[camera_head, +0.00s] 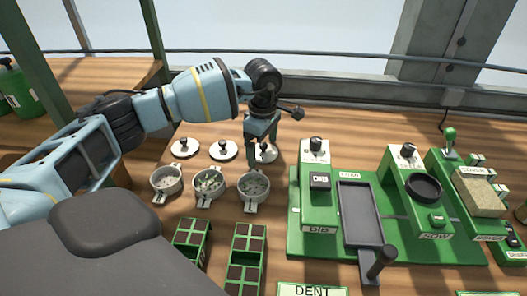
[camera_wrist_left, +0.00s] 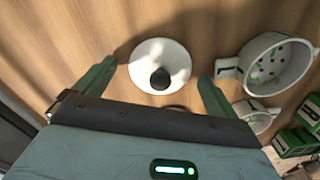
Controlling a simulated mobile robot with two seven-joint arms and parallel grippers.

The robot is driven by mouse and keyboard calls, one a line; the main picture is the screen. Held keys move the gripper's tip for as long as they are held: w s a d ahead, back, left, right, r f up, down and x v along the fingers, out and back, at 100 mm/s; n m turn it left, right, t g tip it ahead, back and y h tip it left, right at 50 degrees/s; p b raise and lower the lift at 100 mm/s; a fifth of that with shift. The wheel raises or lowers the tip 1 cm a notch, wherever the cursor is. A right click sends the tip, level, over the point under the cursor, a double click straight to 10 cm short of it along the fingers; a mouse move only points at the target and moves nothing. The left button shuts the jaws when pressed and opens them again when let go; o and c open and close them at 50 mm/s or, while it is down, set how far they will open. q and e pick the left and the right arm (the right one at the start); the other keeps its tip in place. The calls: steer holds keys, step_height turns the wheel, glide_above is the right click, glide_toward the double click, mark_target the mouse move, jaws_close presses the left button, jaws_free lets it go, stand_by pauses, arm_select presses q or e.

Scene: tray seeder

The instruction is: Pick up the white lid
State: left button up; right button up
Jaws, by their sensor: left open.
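Three white lids with black knobs lie in a row on the wooden table: a left lid (camera_head: 185,149), a middle lid (camera_head: 223,152) and a right lid (camera_head: 267,156). My left gripper (camera_head: 262,143) is over the right lid and partly hides it. In the left wrist view, a white lid (camera_wrist_left: 160,49) with a dark knob lies between the two green fingers of my open left gripper (camera_wrist_left: 157,72). The fingers stand apart with a gap on each side of the lid. My right gripper is not in view.
Several white strainer-like pots (camera_head: 253,187) with handles stand just in front of the lids. Green seed trays (camera_head: 246,245) are nearer. A green machine base (camera_head: 300,243) with dibbing and sowing stations stands to the right. A metal rail runs along the back.

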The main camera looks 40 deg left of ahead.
arm_select(q)
steer(key=c, duration=1.1)
steer(key=shift+o, duration=0.2)
steer(key=shift+r, duration=0.1)
